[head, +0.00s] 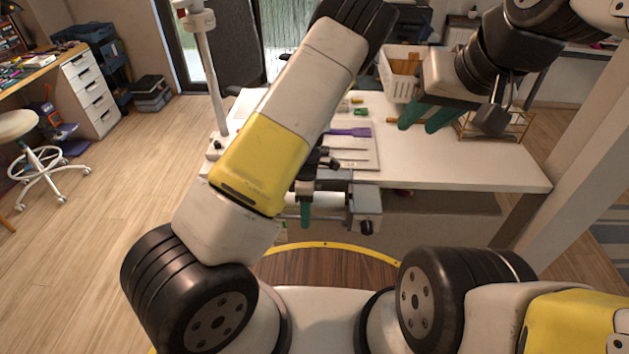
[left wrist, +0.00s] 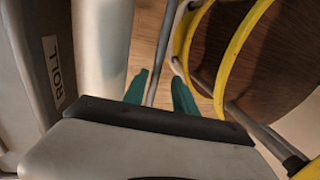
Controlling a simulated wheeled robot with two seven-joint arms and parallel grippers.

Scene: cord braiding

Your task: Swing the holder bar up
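The holder bar (left wrist: 161,55) is a thin grey metal rod in the left wrist view. It runs between the two teal fingertips of my left gripper (left wrist: 160,90). The fingers are apart, with gaps beside the bar, and I cannot tell whether one touches it. A white roll (left wrist: 100,50) and a grey end block marked ROLL (left wrist: 40,60) lie beside it. In the head view, my left gripper (head: 306,212) is at the table's front edge by the white roll (head: 328,200), partly hidden by my arm. My right gripper (head: 426,117) is open and empty above the table's right side.
The white table (head: 480,174) carries a board with a purple tool (head: 348,132), a white basket (head: 399,72) and a brass wire rack (head: 515,127). A grey clamp block (head: 365,206) sits at the front edge. A pole (head: 211,75) stands at the left.

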